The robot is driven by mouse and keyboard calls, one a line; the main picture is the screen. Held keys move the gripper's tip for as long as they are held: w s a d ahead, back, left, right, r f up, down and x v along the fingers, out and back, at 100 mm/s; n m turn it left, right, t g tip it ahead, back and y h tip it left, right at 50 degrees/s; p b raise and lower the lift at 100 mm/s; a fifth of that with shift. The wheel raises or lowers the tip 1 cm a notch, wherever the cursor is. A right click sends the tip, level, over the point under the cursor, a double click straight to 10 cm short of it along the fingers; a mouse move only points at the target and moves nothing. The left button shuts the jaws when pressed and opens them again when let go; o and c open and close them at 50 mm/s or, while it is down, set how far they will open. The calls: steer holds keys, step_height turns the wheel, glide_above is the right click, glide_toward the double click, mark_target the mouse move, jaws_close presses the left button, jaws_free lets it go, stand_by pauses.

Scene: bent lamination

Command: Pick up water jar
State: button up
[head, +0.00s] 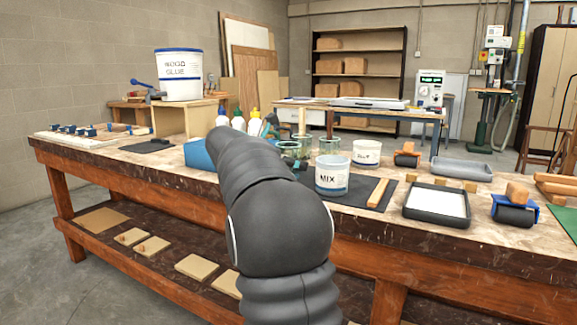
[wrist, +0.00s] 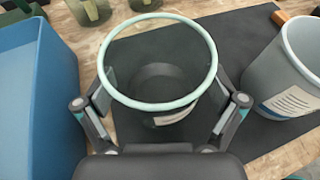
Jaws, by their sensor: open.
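A clear glass jar with a pale green rim (wrist: 160,106), which I take as the water jar, stands upright on a dark mat in the wrist view. My gripper (wrist: 163,88) is open, with one finger on each side of the jar. I cannot tell whether either finger touches the glass. In the head view my arm hides most of the gripper, and glass jars (head: 289,150) show just beyond it.
A blue container (wrist: 30,100) stands close on the left, and the white MIX bucket (head: 332,180) close on the right. More glass jars (wrist: 90,10) stand behind. A black tray (head: 436,222) and a roller (head: 515,213) lie farther right on the workbench (head: 120,165).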

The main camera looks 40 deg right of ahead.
steer(key=c, duration=1.5)
steer(key=shift+r, duration=0.2)
steer(key=shift+r+p, duration=0.35)
steer(key=shift+r, duration=0.7)
steer(key=shift+r+p, duration=0.3)
steer(key=shift+r, duration=0.6)
steer(key=shift+s+a+r, duration=0.1)
steer(key=shift+s+r, duration=1.05)
steer(key=shift+s, duration=0.8)
steer(key=shift+s+a+r, duration=0.1)
steer(key=shift+s+r, duration=1)
steer(key=shift+s, duration=0.8)
steer(key=shift+s+a+r, duration=0.1)
steer(key=shift+s+r, duration=1.05)
steer(key=shift+s, duration=0.8)
